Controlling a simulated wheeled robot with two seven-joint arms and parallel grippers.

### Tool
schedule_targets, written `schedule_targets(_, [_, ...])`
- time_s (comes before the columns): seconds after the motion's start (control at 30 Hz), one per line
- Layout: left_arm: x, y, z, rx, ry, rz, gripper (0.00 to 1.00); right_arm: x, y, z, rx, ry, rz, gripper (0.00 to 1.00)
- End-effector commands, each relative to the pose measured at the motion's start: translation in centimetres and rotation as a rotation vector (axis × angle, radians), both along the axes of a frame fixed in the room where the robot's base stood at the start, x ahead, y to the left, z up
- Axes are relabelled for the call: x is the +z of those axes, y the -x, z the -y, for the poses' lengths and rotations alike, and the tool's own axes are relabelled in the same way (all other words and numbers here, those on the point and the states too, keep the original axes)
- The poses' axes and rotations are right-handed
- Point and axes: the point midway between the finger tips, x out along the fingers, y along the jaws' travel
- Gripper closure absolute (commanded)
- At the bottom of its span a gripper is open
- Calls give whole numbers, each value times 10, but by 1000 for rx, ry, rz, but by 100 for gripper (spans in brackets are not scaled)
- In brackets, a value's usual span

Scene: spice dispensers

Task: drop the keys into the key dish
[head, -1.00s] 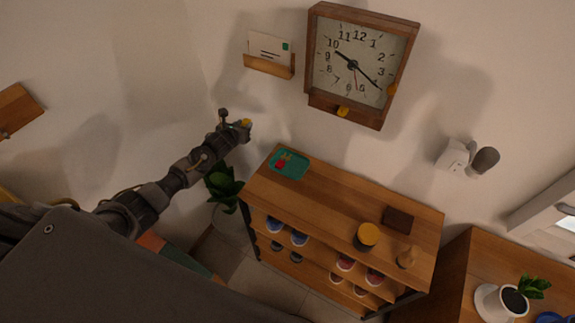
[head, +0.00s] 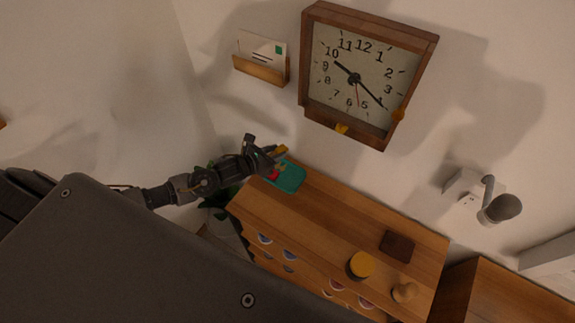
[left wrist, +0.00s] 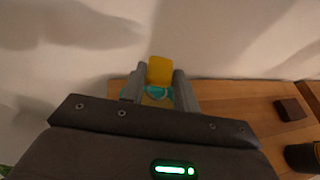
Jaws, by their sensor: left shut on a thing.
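The key dish (head: 292,182) is a teal tray on the left end of the wooden shelf top, with small red and yellow items (head: 274,174) in it. My left gripper (head: 274,153) is above the back left part of the dish, partly covering it. It is shut on a yellow thing, which looks like the tag of the keys (head: 282,150). In the left wrist view the yellow tag (left wrist: 160,70) sits between the two fingers, with teal showing beneath it. I cannot make out separate metal keys. My right gripper is not in view.
The wooden shelf unit (head: 320,222) also bears a dark brown block (head: 397,246), a yellow-lidded jar (head: 360,265) and a small wooden knob-shaped object (head: 404,292). A clock (head: 362,75) and a letter holder (head: 260,69) hang on the wall behind. The middle of the shelf top is clear.

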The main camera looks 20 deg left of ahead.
Motion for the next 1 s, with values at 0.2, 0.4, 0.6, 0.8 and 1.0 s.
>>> schedule_targets(0.2, [-1, 2, 0, 0, 0, 0, 92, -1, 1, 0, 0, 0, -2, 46])
schedule_targets(0.4, [-11, 3, -2, 2, 0, 0, 92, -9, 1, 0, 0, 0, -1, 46])
schedule_targets(0.6, [-33, 2, 0, 0, 1, 0, 92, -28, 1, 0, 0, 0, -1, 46])
schedule_targets(0.8, [-55, 2, 1, -2, 0, 1, 92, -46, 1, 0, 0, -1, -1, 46])
schedule_targets(1.0, [-61, 2, 1, -3, -1, 1, 92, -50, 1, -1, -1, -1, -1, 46])
